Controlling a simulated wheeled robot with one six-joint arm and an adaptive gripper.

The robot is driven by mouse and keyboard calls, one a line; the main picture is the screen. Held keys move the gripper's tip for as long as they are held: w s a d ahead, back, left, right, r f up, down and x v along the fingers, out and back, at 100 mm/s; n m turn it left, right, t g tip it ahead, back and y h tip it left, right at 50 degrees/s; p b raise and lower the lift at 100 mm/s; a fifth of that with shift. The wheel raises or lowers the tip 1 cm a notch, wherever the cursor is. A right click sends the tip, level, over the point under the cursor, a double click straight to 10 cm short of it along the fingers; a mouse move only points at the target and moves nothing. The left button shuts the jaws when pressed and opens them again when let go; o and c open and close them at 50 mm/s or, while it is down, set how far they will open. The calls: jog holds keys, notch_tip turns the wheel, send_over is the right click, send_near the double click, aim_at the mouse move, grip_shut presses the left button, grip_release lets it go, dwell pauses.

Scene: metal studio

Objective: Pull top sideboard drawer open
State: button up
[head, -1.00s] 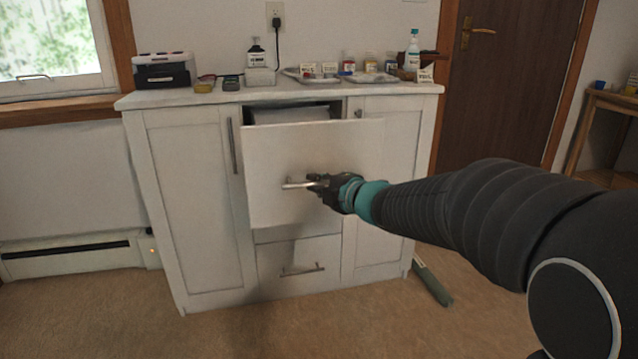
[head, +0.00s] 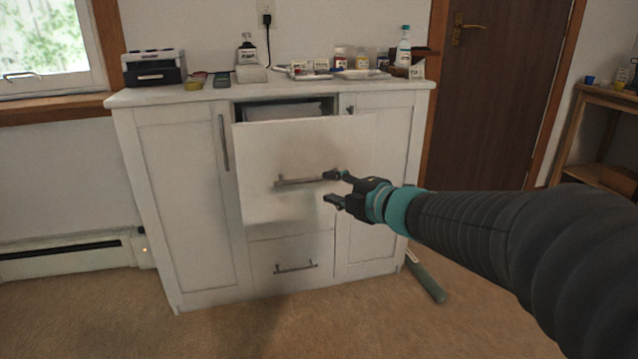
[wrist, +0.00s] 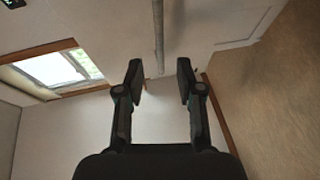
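The white sideboard (head: 183,190) stands against the wall. Its top drawer (head: 270,205) is pulled out, with a dark gap and part of the inside showing behind its front. The drawer's metal bar handle (head: 300,181) runs across the front and also shows in the wrist view (wrist: 158,30). My gripper (head: 334,187) is open and empty, just right of and in front of the handle, its fingers apart from the bar. The lower drawer (head: 290,262) is shut.
Bottles, trays and a black box (head: 154,68) stand on the sideboard top. A green object (head: 427,280) lies on the carpet by the right side. A wooden table (head: 590,130) stands at far right. The carpet in front is clear.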

jog(key=shift+v, duration=1.65)
